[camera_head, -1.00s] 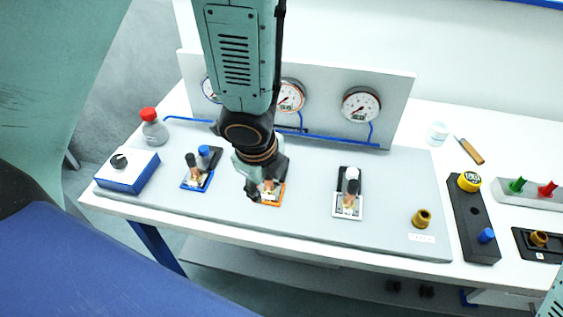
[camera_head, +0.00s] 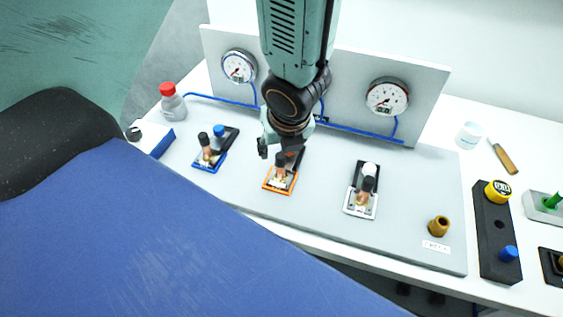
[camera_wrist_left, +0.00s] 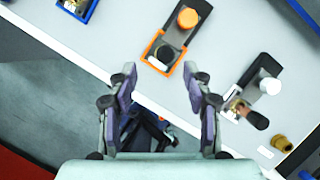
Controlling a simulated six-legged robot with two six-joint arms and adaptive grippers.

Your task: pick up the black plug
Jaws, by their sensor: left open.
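No loose black plug can be told for sure. My left gripper (camera_head: 283,150) is over the panel, just behind the orange-framed fixture's handle in the head view, and partly covers that fixture. In the left wrist view the open, empty fingers (camera_wrist_left: 163,85) point toward the orange-framed fixture (camera_wrist_left: 165,55), which has an orange knob (camera_wrist_left: 188,18). The white-framed fixture (camera_wrist_left: 240,108) with a black handle (camera_wrist_left: 256,119) lies to the right. My right gripper is out of view.
Gauges (camera_head: 387,97) stand on a board behind the grey panel (camera_head: 320,225). A red-capped bottle (camera_head: 172,102) is at left. At right are a brass piece (camera_head: 438,226), a black block (camera_head: 492,235) with yellow and blue plugs, a white cup (camera_head: 468,135) and a wooden-handled tool (camera_head: 504,158).

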